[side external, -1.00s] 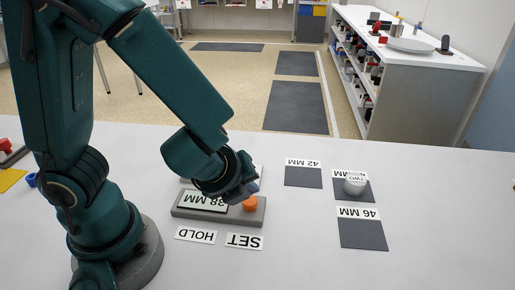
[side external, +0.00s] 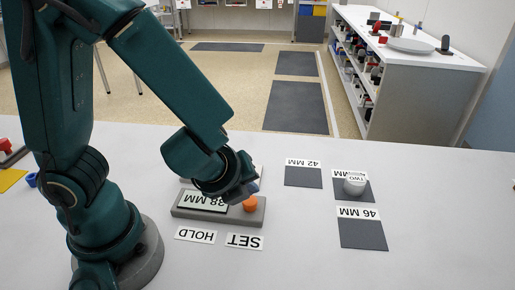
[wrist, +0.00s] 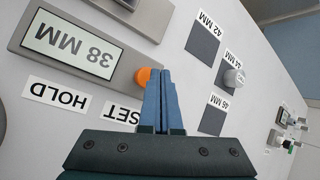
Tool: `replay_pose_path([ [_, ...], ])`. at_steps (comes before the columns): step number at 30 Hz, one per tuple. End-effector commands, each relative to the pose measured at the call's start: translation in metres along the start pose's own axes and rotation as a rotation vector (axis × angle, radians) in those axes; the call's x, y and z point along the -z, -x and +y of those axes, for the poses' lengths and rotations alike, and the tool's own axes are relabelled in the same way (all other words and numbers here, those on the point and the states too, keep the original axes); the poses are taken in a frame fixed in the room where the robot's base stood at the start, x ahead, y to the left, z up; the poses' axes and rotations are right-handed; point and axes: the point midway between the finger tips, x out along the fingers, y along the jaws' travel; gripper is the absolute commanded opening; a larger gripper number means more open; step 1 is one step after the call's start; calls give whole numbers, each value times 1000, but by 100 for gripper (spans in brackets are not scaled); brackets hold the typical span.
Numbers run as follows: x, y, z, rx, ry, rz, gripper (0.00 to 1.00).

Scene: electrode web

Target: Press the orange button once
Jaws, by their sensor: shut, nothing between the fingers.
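The orange button (side external: 250,204) stands on the right end of a grey panel (side external: 219,214) whose display reads 38 MM. The SET card (side external: 244,241) lies in front of it and the HOLD card (side external: 195,235) to the left. My gripper (side external: 251,188) is shut and empty, its tips just behind and above the button in the side view. In the wrist view the button (wrist: 143,76) shows partly, beside the shut blue fingers (wrist: 160,72), which hide part of it. I cannot tell whether the fingertips touch it.
Dark pads labelled 42 MM (side external: 303,177), 44 MM and 46 MM (side external: 362,234) lie to the right. A grey-white weight-like piece (side external: 355,183) marked TWO stands on the middle pad. The table front right is clear.

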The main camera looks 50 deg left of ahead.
Motion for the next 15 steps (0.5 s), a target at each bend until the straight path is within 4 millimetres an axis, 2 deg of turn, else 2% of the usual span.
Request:
replay_pose_path([
  [15,4,-7,4,0,-1,0,0],
])
